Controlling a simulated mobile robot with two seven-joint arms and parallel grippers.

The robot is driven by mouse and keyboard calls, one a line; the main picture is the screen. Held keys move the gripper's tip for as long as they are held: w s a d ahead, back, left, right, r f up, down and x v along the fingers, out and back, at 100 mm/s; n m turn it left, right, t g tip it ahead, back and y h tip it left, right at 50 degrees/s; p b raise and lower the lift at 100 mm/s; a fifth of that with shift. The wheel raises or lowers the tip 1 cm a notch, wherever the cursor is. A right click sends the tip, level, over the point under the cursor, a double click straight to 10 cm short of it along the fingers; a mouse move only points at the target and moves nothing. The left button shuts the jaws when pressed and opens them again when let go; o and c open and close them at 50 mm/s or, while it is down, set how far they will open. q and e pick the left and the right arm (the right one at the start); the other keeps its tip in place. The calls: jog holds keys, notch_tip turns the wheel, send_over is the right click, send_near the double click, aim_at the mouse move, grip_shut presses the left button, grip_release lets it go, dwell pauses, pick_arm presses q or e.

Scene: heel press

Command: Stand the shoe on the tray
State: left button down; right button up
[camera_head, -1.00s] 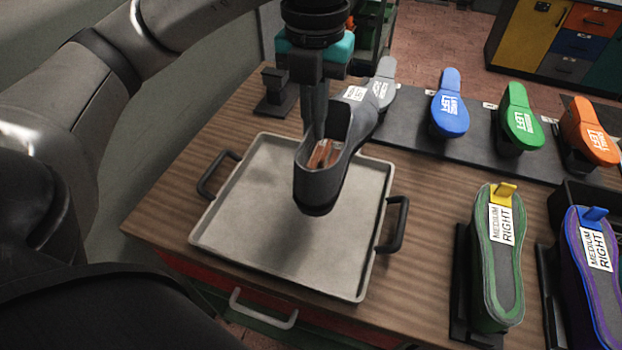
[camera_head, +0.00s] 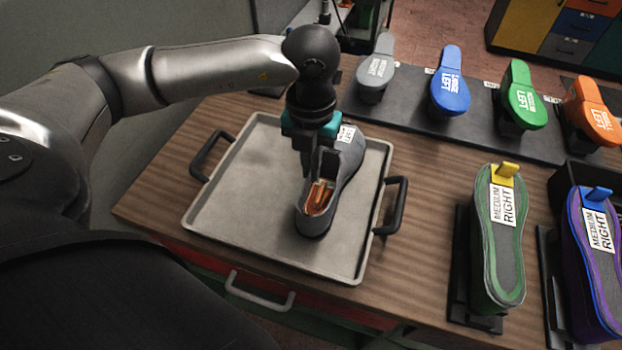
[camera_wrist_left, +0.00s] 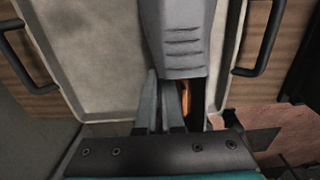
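The dark grey shoe (camera_head: 342,165) is over the right half of the metal tray (camera_head: 225,215), its toe with a white label pointing away. It looks level and low, with no clear gap under it, though its sole is hidden. An orange-brown piece shows inside its opening. My left gripper (camera_head: 306,168) points down at the shoe's left side, its fingers close together on the shoe's side wall. In the left wrist view the shoe (camera_wrist_left: 180,40) lies against the fingers (camera_wrist_left: 164,105), over the tray (camera_wrist_left: 95,60). My right gripper is out of view.
Grey (camera_head: 376,70), blue (camera_head: 450,95), green (camera_head: 524,97) and orange (camera_head: 592,112) foot forms stand on a dark rack at the back.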

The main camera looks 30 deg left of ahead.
aim_at(311, 184)
pick_arm(q)
jog(key=shift+f, duration=2.05)
jog(key=shift+f+b, duration=0.15)
jog(key=shift+b, duration=0.15)
jog(key=c, duration=1.1)
grip_release()
jog(key=shift+o, duration=0.2)
jog(key=shift+r, duration=0.25)
notch_tip(311, 184, up, 12)
jog(key=shift+f+p, duration=0.1)
jog(key=shift+p, duration=0.4)
